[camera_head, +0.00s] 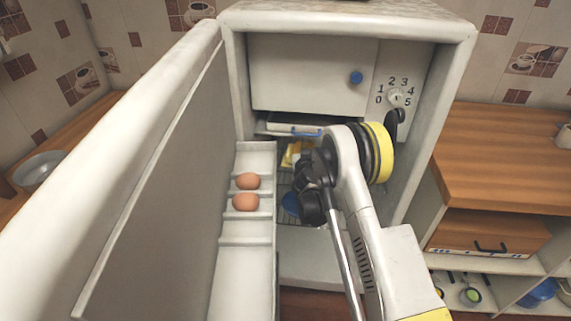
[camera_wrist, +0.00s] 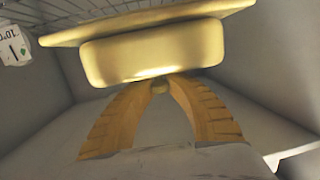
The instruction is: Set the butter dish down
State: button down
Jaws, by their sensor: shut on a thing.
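The butter dish (camera_wrist: 152,58) is pale yellow, a rounded lid on a wider flat plate, and fills the top of the wrist view. My gripper (camera_wrist: 161,86) is shut on the small round knob of its lid, with one orange ribbed finger on each side. The dish lies close to a wire shelf (camera_wrist: 68,14); I cannot tell whether it touches it. In the head view part of the yellow dish (camera_head: 291,153) shows inside the open fridge (camera_head: 236,85), while my arm hides the rest and most of the gripper.
The open fridge door (camera_head: 150,190) stands at the left, with two brown eggs (camera_head: 246,202) in its rack. A blue thing (camera_head: 290,203) sits lower inside. A white carton (camera_wrist: 14,46) is beside the dish in the wrist view. The fridge walls are close around my arm.

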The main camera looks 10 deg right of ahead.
aim_at(290, 158)
jog(key=w+a+f, duration=0.1)
jog(key=w+a+f+b, duration=0.1)
jog(key=a, duration=0.1)
jog(key=w+a+f, duration=0.1)
jog(key=shift+a+f+b, duration=0.2)
jog(key=shift+a+b, duration=0.15)
notch_tip(290, 158, down, 4)
jog(key=shift+f+b, duration=0.1)
jog(key=shift+b, duration=1.05)
jog(key=c, duration=1.8)
grip_release()
jog(key=o, duration=0.4)
